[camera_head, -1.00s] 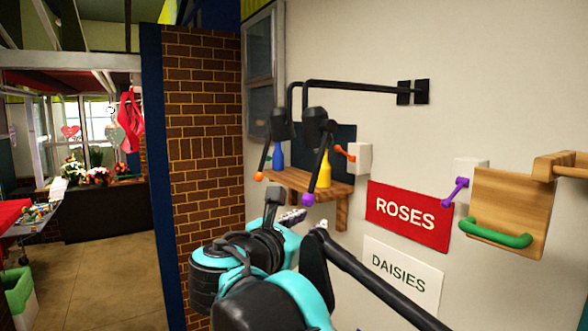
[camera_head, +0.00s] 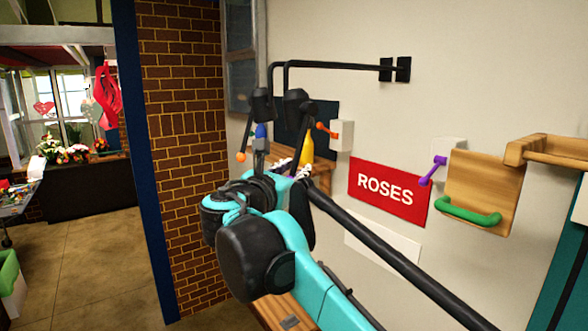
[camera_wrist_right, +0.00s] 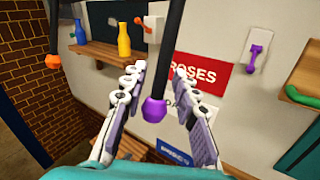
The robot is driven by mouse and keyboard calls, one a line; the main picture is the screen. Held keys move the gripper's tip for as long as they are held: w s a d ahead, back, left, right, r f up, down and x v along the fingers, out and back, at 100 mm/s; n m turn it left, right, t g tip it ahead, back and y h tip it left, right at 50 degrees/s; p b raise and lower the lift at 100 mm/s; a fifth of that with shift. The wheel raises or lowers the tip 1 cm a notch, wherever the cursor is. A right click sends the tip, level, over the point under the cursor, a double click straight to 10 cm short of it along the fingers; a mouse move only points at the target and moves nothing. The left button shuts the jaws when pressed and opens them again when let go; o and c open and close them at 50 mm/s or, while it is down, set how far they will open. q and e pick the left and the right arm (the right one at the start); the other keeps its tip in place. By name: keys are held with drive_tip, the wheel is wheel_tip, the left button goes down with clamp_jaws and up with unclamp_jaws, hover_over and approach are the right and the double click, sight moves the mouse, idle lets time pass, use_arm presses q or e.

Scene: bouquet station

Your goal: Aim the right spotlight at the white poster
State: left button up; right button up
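The right spotlight (camera_head: 298,103) is a black lamp on a wall arm. Its black handle hangs down and ends in a purple ball (camera_wrist_right: 154,110), which my arm hides in the head view. My right gripper (camera_wrist_right: 155,82) is open, with its white fingers on either side of the handle and ball. Gaps show on both sides. The white poster (camera_head: 393,238) is on the wall below the red ROSES poster (camera_head: 388,192). A black bar crosses the white poster and its lettering does not show. My left gripper is not in view.
The left spotlight (camera_head: 262,106), with an orange ball (camera_head: 241,157), hangs close by. A wooden shelf (camera_wrist_right: 95,50) with a blue and a yellow bottle is behind. Wall switches with orange (camera_head: 327,130) and purple (camera_head: 433,170) levers and a green-handled wooden panel (camera_head: 480,185) are to the right.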

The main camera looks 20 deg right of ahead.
drive_tip(key=shift+c, duration=0.4)
clamp_jaws()
drive_tip(key=shift+d+f+b, duration=0.2)
drive_tip(key=shift+d+b, duration=0.05)
drive_tip(key=shift+b, duration=0.15)
drive_tip(key=d, duration=0.1)
drive_tip(key=w+d+n+t+b, duration=0.1)
drive_tip(key=d, duration=0.1)
drive_tip(key=w+d+t+h, duration=0.1)
drive_tip(key=d, duration=0.1)
drive_tip(key=shift+d+n+b, duration=0.15)
drive_tip(key=shift+n+b, duration=0.25)
drive_tip(key=shift+o, duration=0.4)
unclamp_jaws()
